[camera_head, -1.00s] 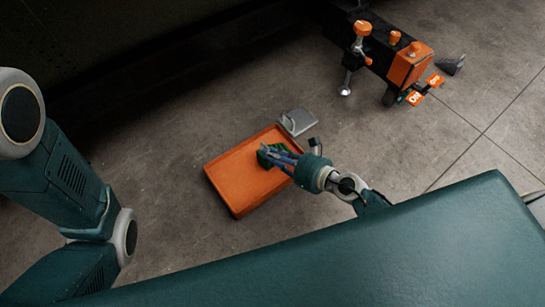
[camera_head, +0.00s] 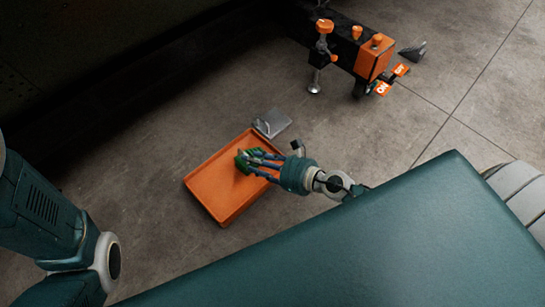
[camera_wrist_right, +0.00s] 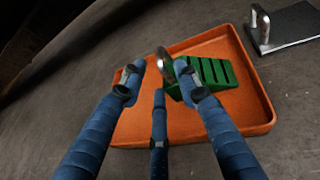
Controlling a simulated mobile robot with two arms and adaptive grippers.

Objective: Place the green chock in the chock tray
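The green chock (camera_wrist_right: 214,76) is a ribbed wedge with a metal ring at one end. It appears to lie on the floor of the orange chock tray (camera_head: 215,198), near the far right part of the tray in the wrist view. My right gripper (camera_head: 250,160) reaches over the tray. In the wrist view its blue fingers (camera_wrist_right: 158,78) are spread apart. In the head view the fingers partly hide the chock (camera_head: 241,163). My left gripper is out of view.
A grey metal plate with a handle (camera_head: 272,123) lies on the concrete floor beside the tray; it also shows in the wrist view (camera_wrist_right: 285,24). A dark and orange wheeled unit (camera_head: 374,58) stands at the upper right. The floor left of the tray is clear.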

